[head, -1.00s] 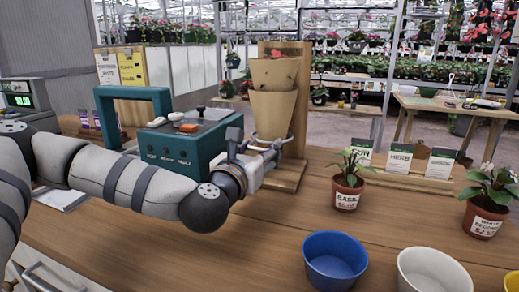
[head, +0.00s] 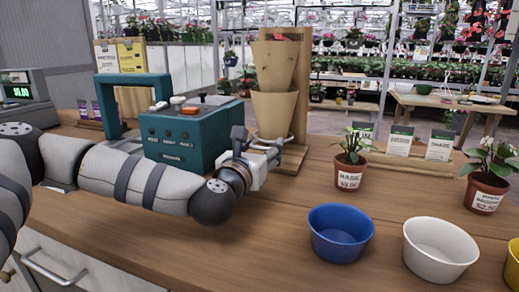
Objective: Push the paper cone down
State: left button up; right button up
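Two tan paper cones are nested upright against a wooden stand (head: 301,100) in the head view. The upper cone (head: 275,65) sits inside the mouth of the lower paper cone (head: 272,112). My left gripper (head: 276,146) is at the narrow bottom of the lower cone, its fingers around that end. It appears shut on it, though the cone hides part of the grip. My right gripper is out of view.
A teal machine (head: 185,135) with a handle stands close behind my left arm. The counter (head: 235,240) is clear in front.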

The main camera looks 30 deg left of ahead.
pick_arm(q)
jog(key=shift+w+d, duration=0.2)
jog(key=shift+d, duration=0.1)
jog(key=shift+a, duration=0.1)
jog(key=v, duration=0.7)
jog(key=shift+s, duration=0.35)
